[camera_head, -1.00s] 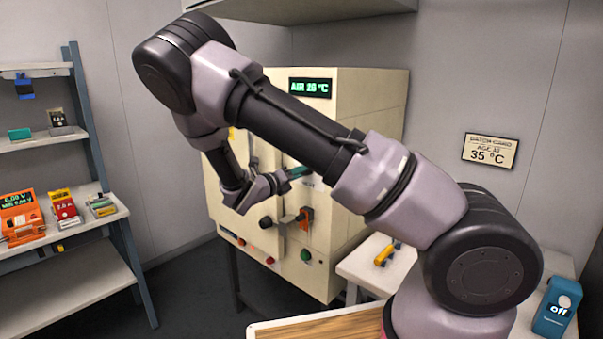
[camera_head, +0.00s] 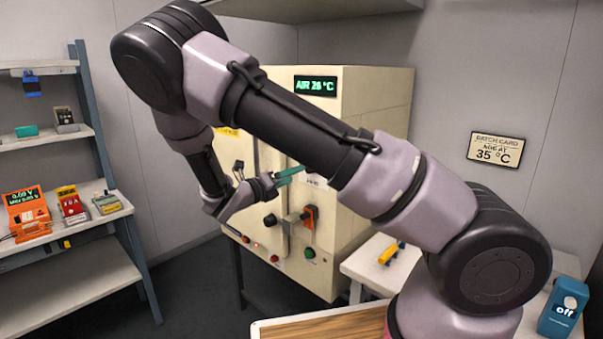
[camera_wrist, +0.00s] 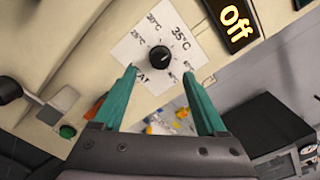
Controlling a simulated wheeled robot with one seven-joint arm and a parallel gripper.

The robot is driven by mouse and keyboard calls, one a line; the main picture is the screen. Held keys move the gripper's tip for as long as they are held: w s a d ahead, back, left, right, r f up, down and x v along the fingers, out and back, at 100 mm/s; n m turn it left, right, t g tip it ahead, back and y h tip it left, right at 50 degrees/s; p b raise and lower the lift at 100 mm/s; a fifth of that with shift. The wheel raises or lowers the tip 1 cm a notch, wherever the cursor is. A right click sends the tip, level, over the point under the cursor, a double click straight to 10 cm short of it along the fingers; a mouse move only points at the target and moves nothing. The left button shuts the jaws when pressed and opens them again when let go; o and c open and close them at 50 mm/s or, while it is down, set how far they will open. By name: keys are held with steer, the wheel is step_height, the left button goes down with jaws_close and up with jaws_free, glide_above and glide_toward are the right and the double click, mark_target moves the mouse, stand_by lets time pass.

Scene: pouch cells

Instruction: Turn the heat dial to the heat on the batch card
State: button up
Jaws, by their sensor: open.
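The batch card (camera_head: 496,150) on the right wall reads "AGE AT 35 °C". In the wrist view the round black heat dial (camera_wrist: 159,55) sits on a white plate (camera_wrist: 135,48) marked 25, 30 and 35 °C, with further marks partly hidden by my fingers. I cannot tell clearly where the dial's pointer stands. My gripper (camera_wrist: 158,72) is open, its teal fingertips just below the dial on either side, with nothing between them. In the head view my gripper (camera_head: 289,175) is at the cream oven's front (camera_head: 345,235), and the dial is hidden there.
A dark display (camera_wrist: 236,20) reading "Off" is beside the dial plate. The oven's display (camera_head: 315,86) shows an air temperature. An orange-handled switch (camera_head: 309,217) and a green button (camera_head: 309,253) are below my gripper. A shelf rack (camera_head: 110,180) stands left.

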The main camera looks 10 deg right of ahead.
steer(key=v, duration=0.4)
steer(key=s+d+r+m+g+y, duration=0.3)
steer(key=s+d+m+g+y, duration=0.15)
steer(key=d+m, duration=0.35)
steer(key=s+d+r+m+g+y, duration=0.3)
steer(key=s+d+m+g, duration=0.25)
steer(key=m, duration=0.45)
steer(key=s+r+m+t+y, duration=0.6)
steer(key=s+r+m+y, duration=0.3)
steer(key=s+r+m, duration=0.4)
step_height(320, 180, up, 4)
steer(key=m, duration=0.7)
steer(key=shift+s+d+t, duration=0.3)
steer(key=shift+s+d, duration=0.05)
steer(key=shift+d, duration=0.05)
steer(key=shift+r, duration=0.1)
